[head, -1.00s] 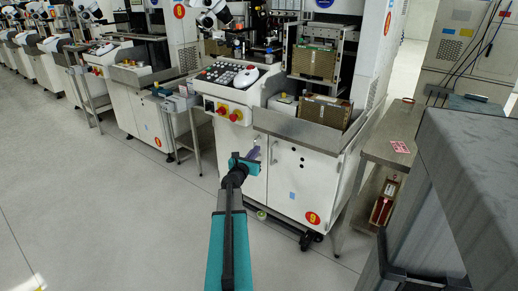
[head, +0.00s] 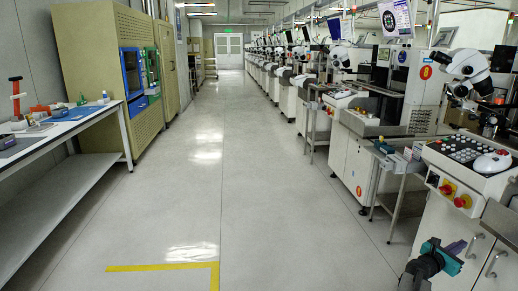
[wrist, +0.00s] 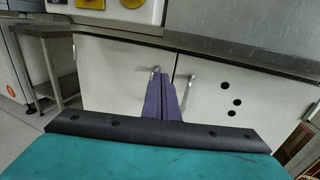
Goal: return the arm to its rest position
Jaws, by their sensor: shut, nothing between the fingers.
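My gripper (head: 458,246) is at the lower right of the head view, in front of the white cabinet of the nearest bonding machine. Its purple fingers also show in the wrist view (wrist: 162,98), side by side, shut and empty. The teal and black wrist shows behind them; most of my arm is outside the head view.
The white machine cabinet (wrist: 120,75) with two door handles stands beyond the fingers. A row of machines lines the right side. A workbench (head: 60,128) and beige cabinet (head: 92,70) stand at left. The grey aisle floor (head: 210,170) is clear, with yellow tape (head: 165,267).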

